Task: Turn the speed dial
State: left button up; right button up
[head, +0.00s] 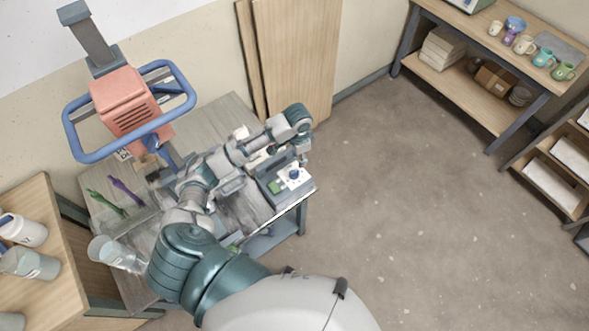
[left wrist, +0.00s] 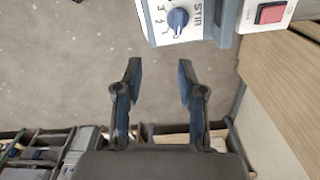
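The speed dial is a blue knob (left wrist: 177,18) on a white panel (left wrist: 200,22) marked STIR, with scale marks around it, at the top of the left wrist view. In the head view the dial (head: 293,174) shows small on the control box (head: 272,194) at the table's right corner. My left gripper (left wrist: 158,78) is open and empty. Its two fingers are apart from the dial, which lies beyond the tips, in line with the right finger. In the head view the left gripper (head: 297,150) is partly hidden by its wrist, close to the box. My right gripper is not in view.
A red switch (left wrist: 270,13) sits beside the dial panel. A salmon mixer head (head: 125,103) with a blue ring handle (head: 128,148) stands over the table. A clear bucket (head: 117,254) is at the left. Floor right of the table is free.

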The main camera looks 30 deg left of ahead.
aim_at(294, 171)
pick_arm(q)
jog(key=w+a+r, duration=0.1)
jog(key=a+r, duration=0.2)
jog(key=f, duration=1.1)
jog(key=f+b, duration=0.1)
jog(key=f, duration=0.5)
jog(key=shift+w+f, duration=0.15)
jog(key=shift+w, duration=0.1)
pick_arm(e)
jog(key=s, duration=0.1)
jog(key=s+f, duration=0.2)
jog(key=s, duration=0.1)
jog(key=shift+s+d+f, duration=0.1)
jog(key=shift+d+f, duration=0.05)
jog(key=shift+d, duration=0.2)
pick_arm(q)
grip_shut()
